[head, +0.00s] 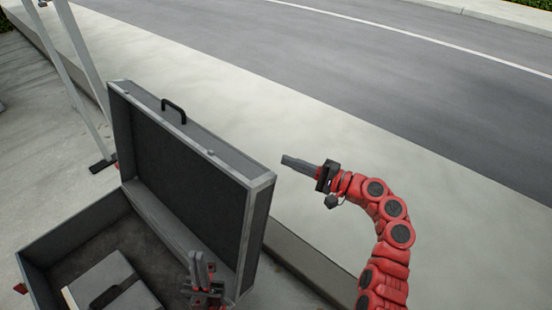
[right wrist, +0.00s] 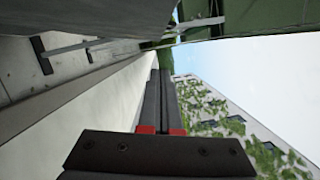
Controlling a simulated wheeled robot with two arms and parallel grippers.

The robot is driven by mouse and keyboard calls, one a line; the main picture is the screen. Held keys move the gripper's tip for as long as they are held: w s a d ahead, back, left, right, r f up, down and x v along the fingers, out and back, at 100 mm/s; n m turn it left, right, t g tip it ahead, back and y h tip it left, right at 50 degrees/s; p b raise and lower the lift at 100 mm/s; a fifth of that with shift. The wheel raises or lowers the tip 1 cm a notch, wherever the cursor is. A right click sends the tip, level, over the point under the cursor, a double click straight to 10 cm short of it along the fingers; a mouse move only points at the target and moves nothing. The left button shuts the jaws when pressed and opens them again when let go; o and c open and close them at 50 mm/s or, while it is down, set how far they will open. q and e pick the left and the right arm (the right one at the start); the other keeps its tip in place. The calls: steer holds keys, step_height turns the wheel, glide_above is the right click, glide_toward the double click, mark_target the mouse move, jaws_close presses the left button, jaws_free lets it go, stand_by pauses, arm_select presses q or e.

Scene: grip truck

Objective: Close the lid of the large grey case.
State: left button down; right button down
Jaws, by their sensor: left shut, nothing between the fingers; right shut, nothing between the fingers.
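The large grey case (head: 75,222) stands open at the lower left of the head view. Its lid (head: 180,170) is raised nearly upright, with a dark lining, a lighter metal edge and a black handle (head: 173,110) on the top edge. My left gripper (head: 199,258) is shut and empty, in front of the lining near the lid's lower right part; I cannot tell whether it touches. My right gripper (head: 285,159) is shut and empty, to the right of the lid and apart from it. Its shut fingers also show in the right wrist view (right wrist: 162,85).
A smaller grey box (head: 115,285) with a black part on top lies inside the case. Grey metal legs (head: 85,60) stand behind the case at the left. A pale pavement (head: 240,90) and a road (head: 400,90) beyond it are clear.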

steer(key=a+r+p, duration=0.1)
steer(key=a+p, duration=0.1)
steer(key=a, duration=0.8)
steer(key=shift+w+a+r+p, duration=0.2)
steer(key=shift+w+r+p, duration=0.1)
steer(key=shift+w+p, duration=0.1)
steer(key=shift+s, duration=0.1)
